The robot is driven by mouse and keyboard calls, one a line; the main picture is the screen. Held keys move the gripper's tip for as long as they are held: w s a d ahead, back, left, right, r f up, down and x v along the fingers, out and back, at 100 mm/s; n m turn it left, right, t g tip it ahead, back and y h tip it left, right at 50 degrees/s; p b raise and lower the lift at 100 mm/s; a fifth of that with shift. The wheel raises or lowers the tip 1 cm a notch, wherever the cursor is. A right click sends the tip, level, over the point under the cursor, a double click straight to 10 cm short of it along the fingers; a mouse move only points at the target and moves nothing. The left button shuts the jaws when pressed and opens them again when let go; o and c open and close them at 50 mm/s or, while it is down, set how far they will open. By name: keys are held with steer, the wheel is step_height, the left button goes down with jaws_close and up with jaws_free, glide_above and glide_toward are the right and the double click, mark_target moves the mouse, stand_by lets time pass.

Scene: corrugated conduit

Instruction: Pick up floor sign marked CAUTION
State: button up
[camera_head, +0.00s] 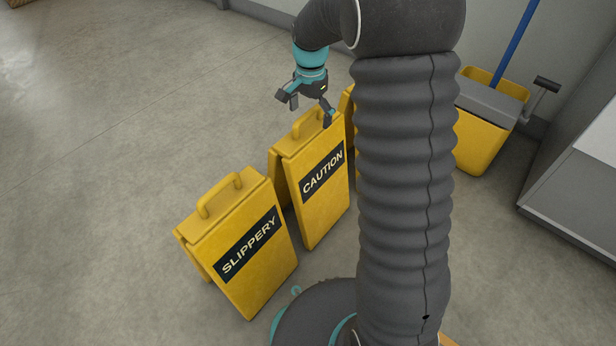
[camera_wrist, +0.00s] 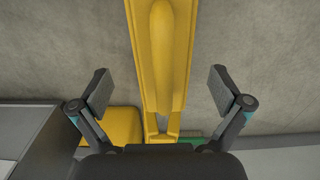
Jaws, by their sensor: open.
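The yellow floor sign marked CAUTION (camera_head: 318,205) stands upright as an A-frame in the head view, with a handle on its top edge. My gripper (camera_head: 306,108) is open and empty above that handle. In the wrist view, a yellow sign top with its rounded handle (camera_wrist: 162,60) runs between the two spread fingers of my gripper (camera_wrist: 160,95). Neither finger visibly touches it. My arm hides part of what stands to the right of the CAUTION sign.
A yellow SLIPPERY sign (camera_head: 240,255) stands close at the left. Another yellow piece (camera_head: 348,104) shows behind the CAUTION sign, mostly hidden. A yellow mop bucket (camera_head: 482,140) with a blue handle (camera_head: 516,38) stands at the right by a grey cabinet (camera_head: 575,195). Floor at left is clear.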

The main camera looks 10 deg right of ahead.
mark_target(308, 128)
steer(key=f, duration=0.3)
steer(key=f+b, duration=0.1)
steer(key=f, duration=0.1)
steer(key=shift+a, duration=0.3)
steer(key=c, duration=1.7)
